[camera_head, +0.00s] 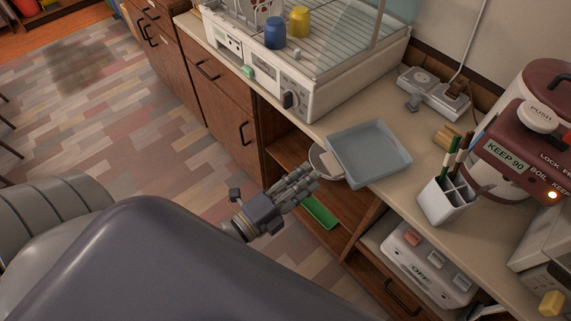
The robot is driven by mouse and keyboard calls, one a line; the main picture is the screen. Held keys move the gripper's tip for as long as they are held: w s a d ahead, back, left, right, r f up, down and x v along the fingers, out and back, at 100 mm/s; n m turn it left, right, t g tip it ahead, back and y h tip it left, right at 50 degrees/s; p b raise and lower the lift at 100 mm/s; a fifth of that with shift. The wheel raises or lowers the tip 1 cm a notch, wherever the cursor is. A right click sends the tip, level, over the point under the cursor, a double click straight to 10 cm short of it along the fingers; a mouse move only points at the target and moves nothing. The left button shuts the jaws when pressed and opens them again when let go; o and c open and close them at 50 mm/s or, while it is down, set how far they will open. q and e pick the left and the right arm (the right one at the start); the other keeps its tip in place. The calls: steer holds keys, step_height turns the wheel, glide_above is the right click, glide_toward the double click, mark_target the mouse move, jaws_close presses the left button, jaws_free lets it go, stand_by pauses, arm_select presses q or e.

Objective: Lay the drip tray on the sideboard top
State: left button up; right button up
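The drip tray (372,150) is a shallow grey-blue square tray. It is at the front edge of the sideboard top (300,122), open side up, with its near-left corner by the edge. I cannot tell whether it lies fully flat. My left gripper (322,168) reaches in from the lower left, its fingertips at the tray's left side. The fingertips overlap a round pale dish-like thing (316,157) there, so I cannot tell whether they grip the tray. My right gripper does not show clearly.
A dish dryer (325,85) with a blue cup (275,33) and a yellow cup (299,21) stands behind left. A white utensil holder (442,203), a maroon-topped boiler (520,150) and a socket block (434,93) stand to the right. A green item (320,212) lies on the shelf below.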

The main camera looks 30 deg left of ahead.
arm_select(q)
steer(key=v, duration=0.6)
steer(key=shift+b, duration=0.4)
steer(key=shift+f, duration=0.1)
